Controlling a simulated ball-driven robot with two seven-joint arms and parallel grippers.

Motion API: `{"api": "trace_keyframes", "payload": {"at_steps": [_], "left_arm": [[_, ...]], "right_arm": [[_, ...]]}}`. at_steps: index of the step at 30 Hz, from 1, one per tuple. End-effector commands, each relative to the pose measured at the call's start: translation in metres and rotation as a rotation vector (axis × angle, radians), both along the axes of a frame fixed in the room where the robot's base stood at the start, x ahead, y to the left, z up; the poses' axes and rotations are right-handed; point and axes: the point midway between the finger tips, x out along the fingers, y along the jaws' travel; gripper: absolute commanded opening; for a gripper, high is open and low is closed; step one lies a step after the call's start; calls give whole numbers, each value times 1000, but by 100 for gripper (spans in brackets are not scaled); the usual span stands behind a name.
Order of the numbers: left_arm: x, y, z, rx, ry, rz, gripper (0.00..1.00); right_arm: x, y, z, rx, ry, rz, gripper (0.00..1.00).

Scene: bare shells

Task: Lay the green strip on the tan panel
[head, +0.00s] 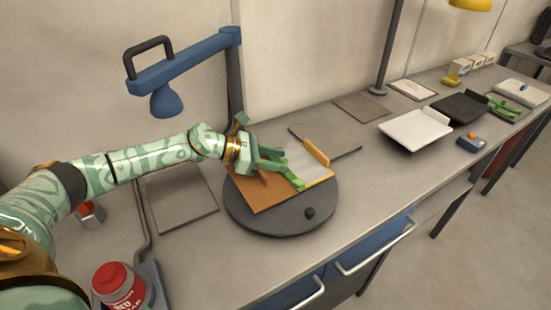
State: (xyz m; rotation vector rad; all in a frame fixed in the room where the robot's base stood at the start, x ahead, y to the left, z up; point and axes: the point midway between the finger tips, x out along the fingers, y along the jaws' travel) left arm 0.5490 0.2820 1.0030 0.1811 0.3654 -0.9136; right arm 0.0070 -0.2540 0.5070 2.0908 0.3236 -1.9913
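The tan panel (262,196) lies on a dark round turntable (240,213) near the middle of the head view. It has a raised tan edge piece (316,153) at its far right side and a pale grey area across its surface. My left gripper (275,162) is over the panel, reaching in from the left. My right gripper is not in view.
A blue lamp arm (185,66) stands behind the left arm. A red-lidded jar (115,285) is at the front left. White (415,128) and black (460,107) trays lie to the right, with more green pieces (508,109) beyond.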

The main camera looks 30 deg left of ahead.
Motion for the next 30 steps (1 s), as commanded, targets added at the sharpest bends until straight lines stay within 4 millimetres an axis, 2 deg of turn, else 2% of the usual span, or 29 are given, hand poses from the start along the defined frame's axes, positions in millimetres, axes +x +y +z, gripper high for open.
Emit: {"api": "trace_keyframes", "payload": {"at_steps": [7,19,30], "left_arm": [[-3,5,2,2,1,2,41],[-38,52,25,2,3,2,41],[-42,55,29,0,0,-1,41]], "right_arm": [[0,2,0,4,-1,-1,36],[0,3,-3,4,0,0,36],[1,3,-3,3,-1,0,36]]}}
